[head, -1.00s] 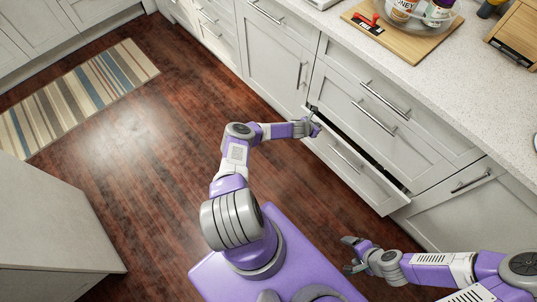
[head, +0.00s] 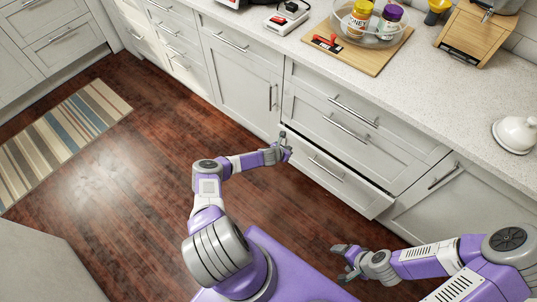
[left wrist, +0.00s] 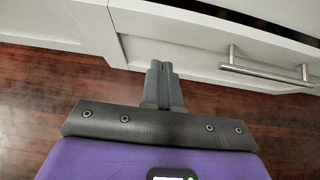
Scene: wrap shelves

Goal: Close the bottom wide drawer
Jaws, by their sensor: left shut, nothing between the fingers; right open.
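The bottom wide drawer (head: 350,187) is the lowest front in the wide cabinet, with a horizontal bar handle (head: 327,168). It stands slightly out, and a narrow gap shows along its top edge. The left wrist view shows the drawer front (left wrist: 165,52) and a dark gap above it at the upper right. My left gripper (head: 285,143) is shut and empty at the left end of the drawer front. Its fingers (left wrist: 162,75) point at the lower left part of the front; whether they touch cannot be told. My right gripper (head: 343,262) is open and empty, low and away from the cabinet.
Two wide drawers (head: 345,128) above are shut. A cabinet door (head: 240,85) is at the left and another cabinet (head: 440,200) at the right. The counter holds a cutting board (head: 375,66) with a bowl of jars.

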